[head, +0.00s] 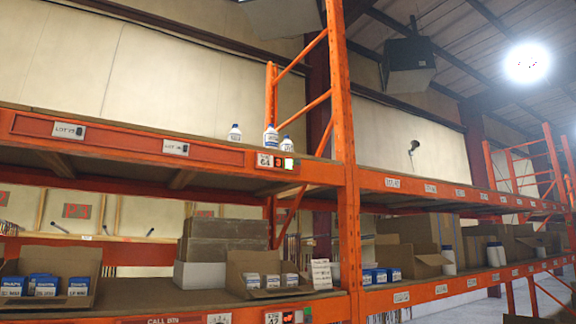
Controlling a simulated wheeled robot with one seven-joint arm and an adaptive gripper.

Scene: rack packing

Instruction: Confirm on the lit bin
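A bin display module (284,163) sits on the upper orange beam, just left of the upright. It shows a red digit and a bright greenish-white button. The tag (265,160) beside it seems to read 64. A second display module (289,317) sits on the lower beam at the bottom edge, with red digits. Its tag (272,318) seems to read 42, and it is partly cut off. My gripper is not in view.
The orange upright (343,150) rises between the two rack bays. An open carton (250,268) of small boxes stands on the lower shelf, with blue boxes (45,285) to its left. More cartons and white bottles (448,262) stand in the right bay.

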